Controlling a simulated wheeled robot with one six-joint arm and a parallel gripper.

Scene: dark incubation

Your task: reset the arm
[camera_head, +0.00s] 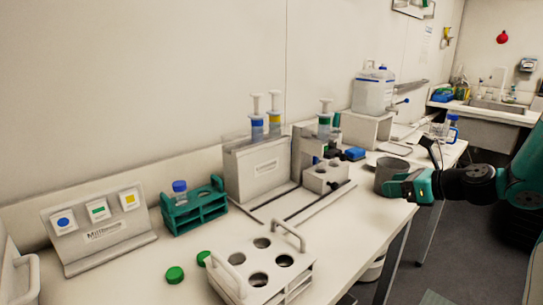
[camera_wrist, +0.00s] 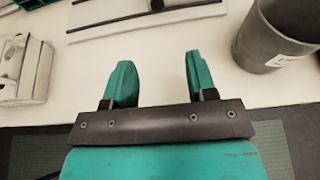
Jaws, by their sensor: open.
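My gripper (camera_head: 412,187) is at the right of the head view, by the front edge of the bench, at the end of my teal and black arm. In the wrist view my gripper (camera_wrist: 158,78) shows two teal fingers set apart with nothing between them. A dark grey cup (camera_head: 388,174) stands on the bench next to my gripper in the head view. In the wrist view the grey cup (camera_wrist: 275,38) is to the right of the fingers, apart from them.
The bench (camera_head: 120,285) holds a teal rack (camera_head: 195,209) with a blue-capped tube, a white handled rack (camera_head: 240,284), green caps (camera_head: 174,275), and a button panel (camera_head: 97,231). A syringe stand (camera_head: 262,168) is at the back. A white jug (camera_head: 373,92) and sink (camera_head: 492,112) are farther off.

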